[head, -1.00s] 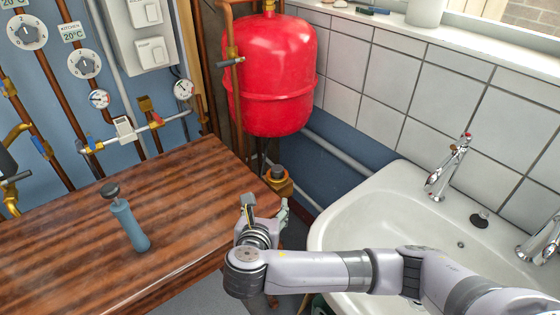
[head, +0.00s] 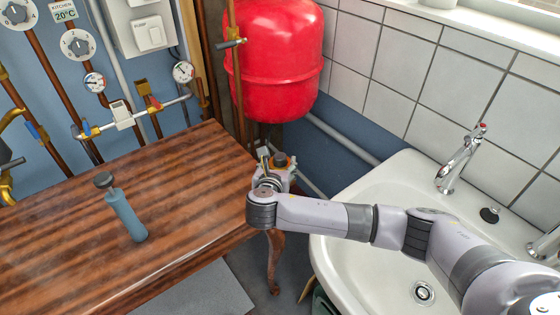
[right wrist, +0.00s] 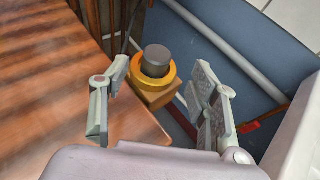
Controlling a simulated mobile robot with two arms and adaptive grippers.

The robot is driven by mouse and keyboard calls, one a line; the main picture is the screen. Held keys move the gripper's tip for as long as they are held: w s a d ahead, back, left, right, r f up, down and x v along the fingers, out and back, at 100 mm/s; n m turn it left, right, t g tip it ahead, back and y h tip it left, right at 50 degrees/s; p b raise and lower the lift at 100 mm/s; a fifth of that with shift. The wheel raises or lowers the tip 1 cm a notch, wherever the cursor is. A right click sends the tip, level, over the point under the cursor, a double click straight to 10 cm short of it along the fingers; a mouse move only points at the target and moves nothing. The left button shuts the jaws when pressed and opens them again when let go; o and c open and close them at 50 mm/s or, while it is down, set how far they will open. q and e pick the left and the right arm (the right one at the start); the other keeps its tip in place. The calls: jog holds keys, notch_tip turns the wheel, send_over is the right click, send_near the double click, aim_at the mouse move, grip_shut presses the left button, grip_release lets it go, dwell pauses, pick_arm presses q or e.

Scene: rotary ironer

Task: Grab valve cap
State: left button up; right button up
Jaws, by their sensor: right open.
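The valve cap (right wrist: 156,56) is a short dark grey cylinder on top of a brass valve (right wrist: 153,81), beyond the table's corner. In the head view the cap (head: 280,158) shows just past my right gripper (head: 276,163), which hides most of the brass body. In the right wrist view my right gripper (right wrist: 161,72) is open and empty. Its two fingers stand apart, one on each side of the cap's line, with the cap beyond and between them. I see no contact with the cap. My left gripper is out of view.
The wooden table (head: 60,255) lies left, with a blue-grey handled tool (head: 127,216) on it. A red tank (head: 275,60) hangs above the valve. A white sink (head: 375,195) is at right under my arm. A pale pipe (head: 345,138) runs behind along the blue wall.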

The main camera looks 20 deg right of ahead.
aim_at(280, 156)
jog(key=x, duration=0.4)
jog(key=shift+w+f, duration=0.1)
jog(key=shift+w, duration=0.2)
jog(key=shift+w+d+f, duration=0.1)
jog(key=shift+w+f, duration=0.05)
jog(key=shift+w, duration=0.1)
jog(key=shift+c, duration=1.4)
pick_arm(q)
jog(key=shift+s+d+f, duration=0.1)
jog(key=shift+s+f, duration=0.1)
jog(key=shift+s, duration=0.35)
pick_arm(e)
jog(key=c, duration=0.7)
jog(key=shift+c, duration=0.2)
